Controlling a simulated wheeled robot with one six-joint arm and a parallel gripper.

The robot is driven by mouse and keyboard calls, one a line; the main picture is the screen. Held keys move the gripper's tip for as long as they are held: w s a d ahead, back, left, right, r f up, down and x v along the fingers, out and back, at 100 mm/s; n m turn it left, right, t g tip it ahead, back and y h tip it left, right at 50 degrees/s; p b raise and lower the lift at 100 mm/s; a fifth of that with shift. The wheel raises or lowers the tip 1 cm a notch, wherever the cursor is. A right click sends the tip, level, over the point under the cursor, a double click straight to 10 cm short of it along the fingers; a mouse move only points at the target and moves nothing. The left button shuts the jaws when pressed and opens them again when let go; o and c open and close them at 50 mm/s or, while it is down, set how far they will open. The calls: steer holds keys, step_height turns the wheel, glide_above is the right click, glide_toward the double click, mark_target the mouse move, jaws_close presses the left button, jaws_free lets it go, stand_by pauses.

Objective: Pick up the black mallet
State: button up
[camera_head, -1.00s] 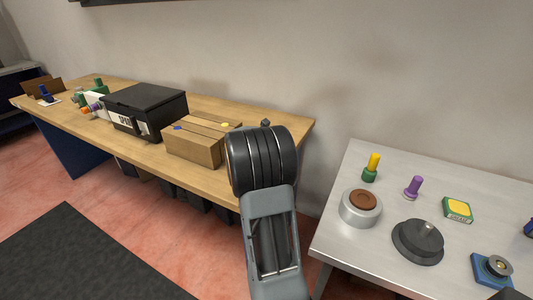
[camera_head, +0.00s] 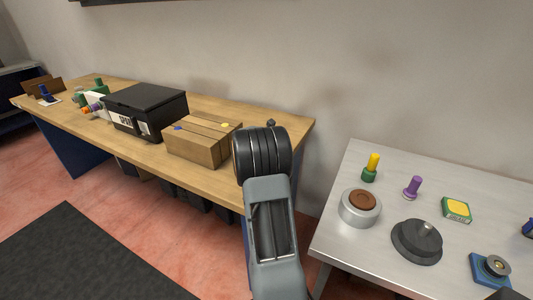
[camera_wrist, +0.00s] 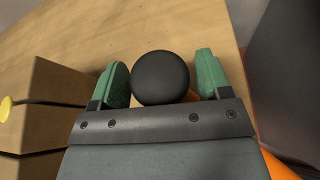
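In the wrist view, the mallet's round black head (camera_wrist: 160,78) lies between the two green fingertips of my gripper (camera_wrist: 163,80). A bit of orange, seemingly its handle (camera_wrist: 276,165), shows beside the head and again at lower right. My gripper's palm hides the part between. My gripper is open. The left finger is very close to the head, and a small gap shows at the right finger. I cannot tell how high the fingers are above the wood. In the head view my arm hides the gripper and most or all of the mallet.
A metal table (camera_head: 345,255) with several small parts stands at right. The bench edge is close on the gripper's right.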

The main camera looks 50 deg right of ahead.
steer(key=c, duration=1.1)
steer(key=shift+r, duration=0.1)
steer(key=shift+c, duration=0.7)
steer(key=shift+r, duration=0.1)
